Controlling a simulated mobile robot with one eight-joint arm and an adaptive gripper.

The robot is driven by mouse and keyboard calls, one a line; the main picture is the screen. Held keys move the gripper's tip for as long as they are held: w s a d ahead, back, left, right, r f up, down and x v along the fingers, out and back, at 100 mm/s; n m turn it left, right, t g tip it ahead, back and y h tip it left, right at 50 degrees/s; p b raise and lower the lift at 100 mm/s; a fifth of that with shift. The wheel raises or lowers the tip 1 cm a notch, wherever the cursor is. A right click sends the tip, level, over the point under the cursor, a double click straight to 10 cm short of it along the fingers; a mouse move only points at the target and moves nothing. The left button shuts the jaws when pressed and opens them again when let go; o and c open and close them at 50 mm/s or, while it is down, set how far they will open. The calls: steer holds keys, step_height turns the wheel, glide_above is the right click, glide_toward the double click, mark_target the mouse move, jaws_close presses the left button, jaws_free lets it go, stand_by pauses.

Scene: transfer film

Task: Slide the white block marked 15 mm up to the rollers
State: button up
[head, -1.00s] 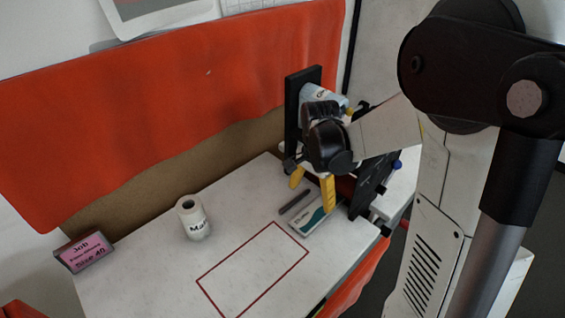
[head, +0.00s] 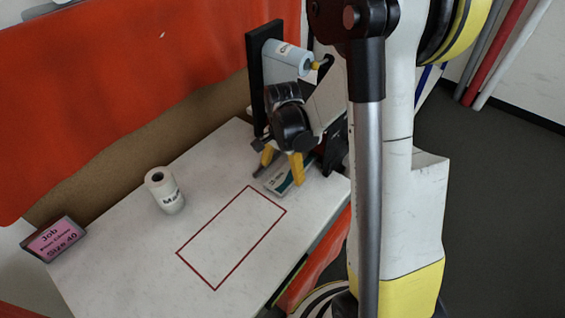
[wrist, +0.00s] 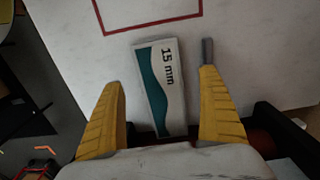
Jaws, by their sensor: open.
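The white block (wrist: 158,85) with a teal wavy band lies flat on the white table and reads "15 mm" in the wrist view. In the head view the block (head: 279,181) shows partly behind my gripper's fingers. My gripper (head: 282,168) is open, with its yellow fingers pointing down at the table. In the wrist view the block lies between the spread fingers of my gripper (wrist: 160,79), with a gap on each side. A dark red roller (wrist: 263,141) shows partly at the bottom, beyond the block's lower end. My gripper hides much of the rollers.
A red outlined rectangle (head: 232,238) marks bare table. A white labelled roll (head: 165,192) and a pink job card (head: 55,238) stand to the left. A black upright (head: 262,75) holds a light blue roll (head: 286,57).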

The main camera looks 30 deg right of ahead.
mark_target(286, 175)
steer(key=shift+f+b, duration=0.45)
steer(key=shift+f, duration=1.45)
steer(key=shift+c, duration=0.3)
steer(key=c, duration=1.3)
steer(key=shift+w+d, duration=0.3)
steer(key=shift+d, duration=0.55)
steer(key=o, duration=1.3)
